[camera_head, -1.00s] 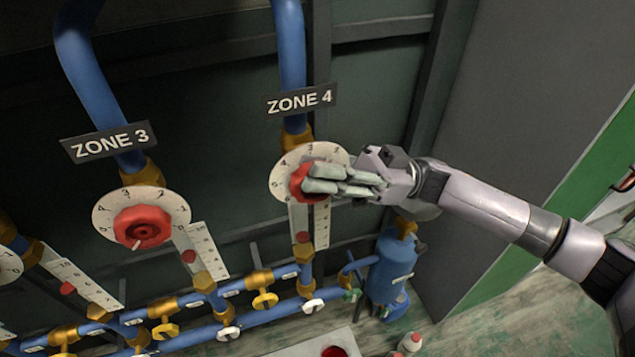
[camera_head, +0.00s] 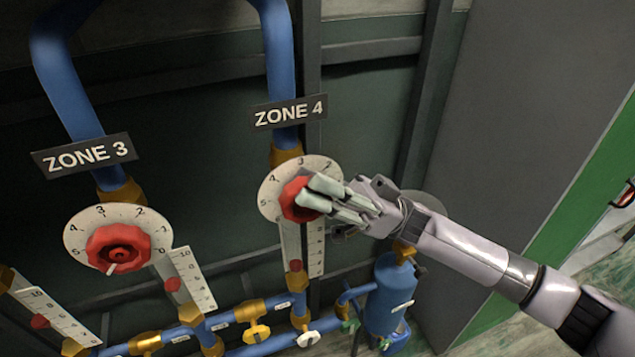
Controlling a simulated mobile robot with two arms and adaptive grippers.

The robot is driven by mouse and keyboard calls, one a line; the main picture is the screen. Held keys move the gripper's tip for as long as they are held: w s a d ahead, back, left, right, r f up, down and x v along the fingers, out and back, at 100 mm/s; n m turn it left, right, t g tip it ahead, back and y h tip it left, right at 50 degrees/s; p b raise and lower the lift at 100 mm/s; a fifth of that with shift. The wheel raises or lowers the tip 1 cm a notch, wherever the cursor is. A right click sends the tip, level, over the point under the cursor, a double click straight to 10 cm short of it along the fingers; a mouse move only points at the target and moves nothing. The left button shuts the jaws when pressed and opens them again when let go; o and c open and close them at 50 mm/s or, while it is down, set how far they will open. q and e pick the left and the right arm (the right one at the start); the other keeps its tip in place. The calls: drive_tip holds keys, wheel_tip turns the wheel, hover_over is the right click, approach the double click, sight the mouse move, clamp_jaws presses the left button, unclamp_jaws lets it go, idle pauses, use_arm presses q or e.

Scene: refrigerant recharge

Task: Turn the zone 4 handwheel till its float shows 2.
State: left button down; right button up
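The zone 4 handwheel (camera_head: 294,203) is a red wheel on a round white dial (camera_head: 270,205) with numbers, below the ZONE 4 sign (camera_head: 288,113). My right gripper (camera_head: 314,194) is at the wheel's right side, its two pale fingers overlapping the wheel and hiding part of it and the dial. The fingers lie close together; whether they grip the wheel is unclear. The zone 4 float (camera_head: 295,266) is a red block low in its gauge, beside a white scale (camera_head: 316,247) whose numbers are too small to read surely. My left gripper is not in view.
The zone 3 handwheel (camera_head: 118,246) and its scale (camera_head: 191,280) stand to the left. Blue pipes with yellow valves (camera_head: 252,312) run below. A blue cylinder (camera_head: 388,295) stands at lower right. A grey panel (camera_head: 520,110) rises to the right.

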drive_tip(key=o, duration=0.5)
drive_tip(key=shift+c, duration=0.2)
drive_tip(key=v, duration=0.7)
drive_tip(key=shift+d+f, duration=0.2)
drive_tip(key=shift+d, duration=0.05)
drive_tip(key=shift+w, duration=0.1)
